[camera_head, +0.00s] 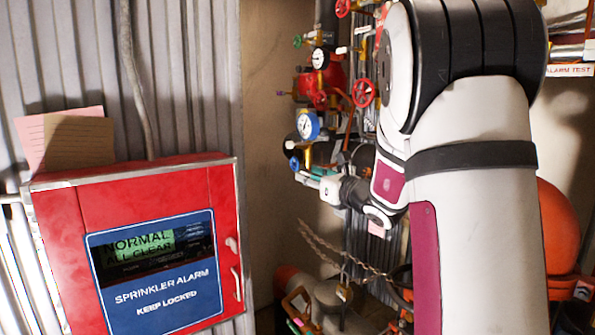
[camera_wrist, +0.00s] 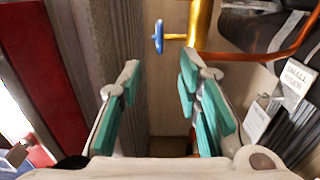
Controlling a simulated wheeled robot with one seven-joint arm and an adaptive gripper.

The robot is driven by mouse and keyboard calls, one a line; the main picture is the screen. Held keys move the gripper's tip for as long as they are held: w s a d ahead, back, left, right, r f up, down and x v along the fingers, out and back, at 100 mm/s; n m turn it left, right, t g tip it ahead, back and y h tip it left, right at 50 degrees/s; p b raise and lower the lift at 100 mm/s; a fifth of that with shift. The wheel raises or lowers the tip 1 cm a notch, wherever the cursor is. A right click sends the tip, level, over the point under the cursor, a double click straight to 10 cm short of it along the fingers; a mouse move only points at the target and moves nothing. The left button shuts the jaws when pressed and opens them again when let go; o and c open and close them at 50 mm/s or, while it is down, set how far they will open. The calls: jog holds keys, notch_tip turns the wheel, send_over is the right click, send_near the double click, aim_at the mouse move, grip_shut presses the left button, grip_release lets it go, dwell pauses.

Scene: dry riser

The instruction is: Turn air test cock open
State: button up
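A small cock with a blue lever handle (camera_wrist: 158,37) sits on a brass pipe (camera_wrist: 201,25) at the top of the wrist view. The blue handle also shows in the head view (camera_head: 295,163), left of the pipework. No label on it is readable, so I cannot confirm that it is the air test cock. My gripper (camera_wrist: 160,75) is open and empty, its teal-padded fingers to either side of a clear gap. The handle lies ahead of that gap, apart from the fingers. In the head view my gripper (camera_head: 306,177) is just below the handle; my arm hides much of the riser.
Red handwheels (camera_head: 363,93), a blue gauge (camera_head: 307,125) and a white gauge (camera_head: 319,59) crowd the pipework above. A red sprinkler alarm box (camera_head: 140,250) stands at the left. Hanging tags (camera_wrist: 297,80) and a copper pipe (camera_wrist: 270,55) are right of my fingers. A chain (camera_head: 340,257) hangs below.

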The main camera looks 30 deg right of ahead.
aim_at(295, 164)
jog(key=w, duration=0.6)
jog(key=shift+w+a+p, duration=0.1)
jog(key=shift+w+p, duration=0.25)
jog(key=shift+p, duration=0.05)
grip_shut()
